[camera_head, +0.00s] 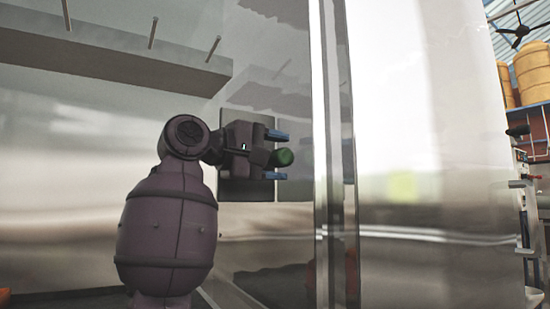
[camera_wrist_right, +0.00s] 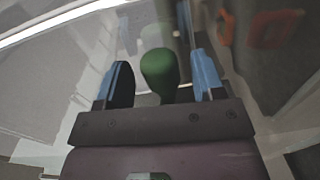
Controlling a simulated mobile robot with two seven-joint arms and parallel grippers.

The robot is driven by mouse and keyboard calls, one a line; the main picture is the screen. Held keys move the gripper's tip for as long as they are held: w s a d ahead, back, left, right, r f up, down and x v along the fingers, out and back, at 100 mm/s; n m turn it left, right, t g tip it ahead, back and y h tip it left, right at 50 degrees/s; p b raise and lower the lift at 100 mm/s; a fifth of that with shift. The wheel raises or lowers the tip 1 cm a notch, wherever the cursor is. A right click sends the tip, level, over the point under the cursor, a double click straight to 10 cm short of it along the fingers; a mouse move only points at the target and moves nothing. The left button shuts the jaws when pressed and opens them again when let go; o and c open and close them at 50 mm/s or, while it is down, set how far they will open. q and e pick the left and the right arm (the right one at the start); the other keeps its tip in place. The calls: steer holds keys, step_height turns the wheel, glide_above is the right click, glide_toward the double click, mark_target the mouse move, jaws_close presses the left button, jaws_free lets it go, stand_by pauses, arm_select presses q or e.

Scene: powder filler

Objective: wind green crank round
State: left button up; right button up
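In the right wrist view the green knob (camera_wrist_right: 158,75) stands between the two blue fingers of my right gripper (camera_wrist_right: 160,85), with a gap on both sides. The gripper is open around it. The rest of the crank is hidden. My left gripper is not in view.
A vertical metal frame post (camera_head: 335,150) stands just right of the gripper, and a broad shiny metal panel (camera_head: 420,150) lies beyond it. A grey ledge (camera_head: 110,62) crosses the upper left. Orange barrels (camera_head: 533,75) stand on a shelf at far right.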

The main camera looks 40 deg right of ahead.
steer(key=c, duration=0.9)
steer(key=h, duration=0.1)
steer(key=r+g+h+p, duration=0.1)
steer(key=h, duration=0.1)
steer(key=shift+r+h+p, duration=0.2)
steer(key=shift+h, duration=0.7)
steer(key=shift+r+h+p, duration=0.15)
steer(key=shift+h+p, duration=0.05)
steer(key=shift+h, duration=0.7)
steer(key=shift+g, duration=0.3)
steer(key=o, duration=0.9)
steer(key=shift+w+a, duration=0.1)
steer(key=shift+a, duration=0.05)
